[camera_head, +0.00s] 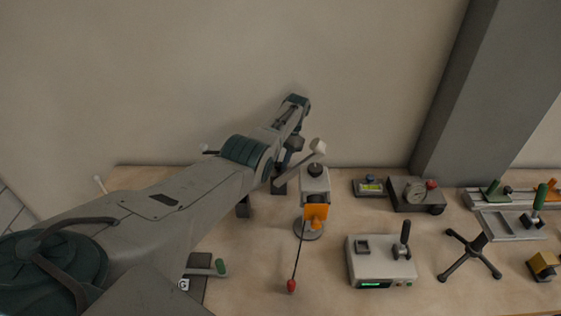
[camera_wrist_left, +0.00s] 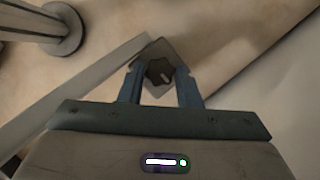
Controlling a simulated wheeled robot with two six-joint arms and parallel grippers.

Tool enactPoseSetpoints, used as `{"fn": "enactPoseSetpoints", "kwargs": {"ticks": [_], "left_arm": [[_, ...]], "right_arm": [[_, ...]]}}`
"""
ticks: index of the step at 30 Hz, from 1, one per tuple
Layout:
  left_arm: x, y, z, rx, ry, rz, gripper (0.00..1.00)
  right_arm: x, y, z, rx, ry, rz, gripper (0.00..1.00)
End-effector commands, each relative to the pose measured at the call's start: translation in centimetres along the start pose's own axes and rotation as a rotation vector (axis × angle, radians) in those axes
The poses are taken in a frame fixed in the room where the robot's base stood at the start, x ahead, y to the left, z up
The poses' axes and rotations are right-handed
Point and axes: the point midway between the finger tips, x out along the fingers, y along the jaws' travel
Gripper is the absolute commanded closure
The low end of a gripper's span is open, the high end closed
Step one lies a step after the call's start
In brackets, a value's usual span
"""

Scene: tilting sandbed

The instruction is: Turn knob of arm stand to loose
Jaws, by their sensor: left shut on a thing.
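The black lobed knob (camera_wrist_left: 158,72) sits on a grey plate at the end of a long pale bar (camera_wrist_left: 75,95) in the left wrist view. The blue fingers of my left gripper (camera_wrist_left: 159,88) are on either side of the knob and shut on it. In the head view my left gripper (camera_head: 294,146) is by a slanted grey link (camera_head: 298,168) with a pale end, seemingly part of the arm stand. Much of the stand is hidden behind my left arm, and I cannot make out the knob there. My right gripper is not in view.
A grey post with an orange block (camera_head: 316,212) and a red-tipped rod stands to the right. Beyond are a grey box with a black lever (camera_head: 380,268), a dial unit (camera_head: 413,192) and a black tripod (camera_head: 469,257). The wall is close behind the bench.

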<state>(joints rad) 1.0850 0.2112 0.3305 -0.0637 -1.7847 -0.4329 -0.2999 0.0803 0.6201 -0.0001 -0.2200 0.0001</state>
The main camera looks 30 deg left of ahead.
Motion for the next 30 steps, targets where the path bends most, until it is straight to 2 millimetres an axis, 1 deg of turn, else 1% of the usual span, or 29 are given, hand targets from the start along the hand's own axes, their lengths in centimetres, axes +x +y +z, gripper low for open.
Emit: {"fn": "enactPoseSetpoints", "kwargs": {"ticks": [1,12,13,15,16,25,30], "left_arm": [[-0.42,-0.11,-0.10,-0.005,0.008,-0.002,0.92],[-0.49,-0.14,-0.08,-0.007,0.009,-0.002,0.92],[-0.49,-0.14,-0.09,-0.007,0.009,-0.002,0.64],[-0.44,-0.13,-0.07,-0.007,0.008,-0.001,0.50],[-0.40,-0.13,-0.06,-0.006,0.007,-0.001,0.48],[-0.16,-0.06,-0.01,-0.005,0.003,0.001,0.48],[-0.60,-0.05,0.20,-0.005,0.002,0.001,0.48]], "right_arm": [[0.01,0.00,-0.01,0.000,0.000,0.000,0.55],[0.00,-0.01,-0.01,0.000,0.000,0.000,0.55],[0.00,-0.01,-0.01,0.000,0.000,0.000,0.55],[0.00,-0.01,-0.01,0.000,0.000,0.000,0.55],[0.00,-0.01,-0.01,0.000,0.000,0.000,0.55],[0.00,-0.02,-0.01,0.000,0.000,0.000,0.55],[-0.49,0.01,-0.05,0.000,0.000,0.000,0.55]]}}
